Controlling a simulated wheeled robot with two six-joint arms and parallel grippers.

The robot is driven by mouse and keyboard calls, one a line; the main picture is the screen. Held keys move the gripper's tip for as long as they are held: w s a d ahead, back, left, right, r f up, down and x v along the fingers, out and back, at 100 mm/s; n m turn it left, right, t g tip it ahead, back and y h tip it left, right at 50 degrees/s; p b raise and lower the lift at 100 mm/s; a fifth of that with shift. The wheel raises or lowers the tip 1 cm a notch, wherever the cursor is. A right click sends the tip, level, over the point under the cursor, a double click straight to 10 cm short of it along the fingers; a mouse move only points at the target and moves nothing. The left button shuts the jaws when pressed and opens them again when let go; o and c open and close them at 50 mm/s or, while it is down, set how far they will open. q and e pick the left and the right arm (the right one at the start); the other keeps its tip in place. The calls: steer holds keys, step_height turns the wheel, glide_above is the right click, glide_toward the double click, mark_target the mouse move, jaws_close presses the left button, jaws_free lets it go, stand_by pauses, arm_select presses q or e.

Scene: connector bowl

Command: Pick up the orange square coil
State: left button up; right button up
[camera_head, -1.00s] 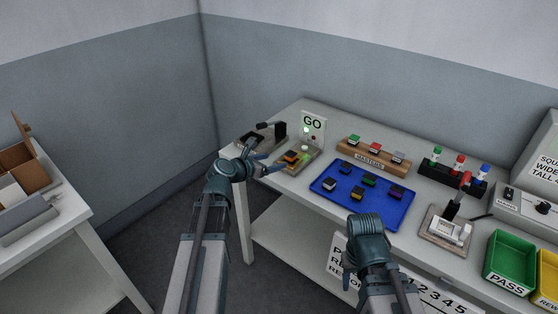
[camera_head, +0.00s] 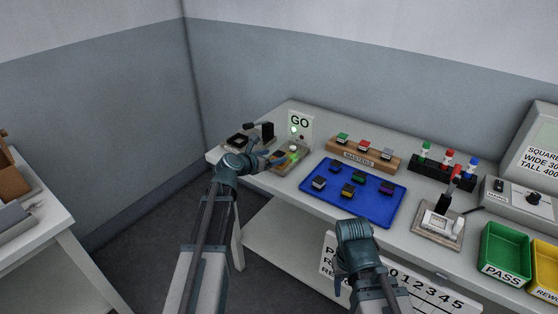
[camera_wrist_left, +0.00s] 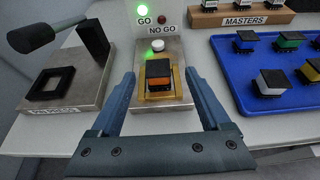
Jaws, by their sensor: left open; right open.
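The orange square coil (camera_wrist_left: 159,75) is a small block with a black top and an orange band. It sits in the brass-coloured nest of the GO/NO GO gauge (camera_wrist_left: 170,101), under a lit green GO lamp (camera_wrist_left: 143,9). In the left wrist view my left gripper (camera_wrist_left: 160,88) is open, with one finger on each side of the coil and apart from it. In the head view my left gripper (camera_head: 270,160) reaches to the gauge and partly hides the coil. My right gripper (camera_head: 352,232) is in front of the table's edge, away from the coil; its fingertips are hard to see.
A press with a black lever (camera_wrist_left: 66,80) stands left of the gauge. A blue tray (camera_head: 372,210) with several coils lies to the right. A MASTERS rack (camera_head: 358,158) is behind the tray. Green (camera_head: 505,250) and yellow bins stand at the far right.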

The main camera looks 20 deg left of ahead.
mark_target(277, 155)
arm_select(q)
steer(key=b+x, duration=0.2)
steer(key=x, duration=0.3)
steer(key=shift+w+a+f, duration=0.1)
steer(key=shift+a+f, duration=0.05)
steer(key=shift+f, duration=0.1)
steer(key=shift+r, duration=0.1)
jaws_close()
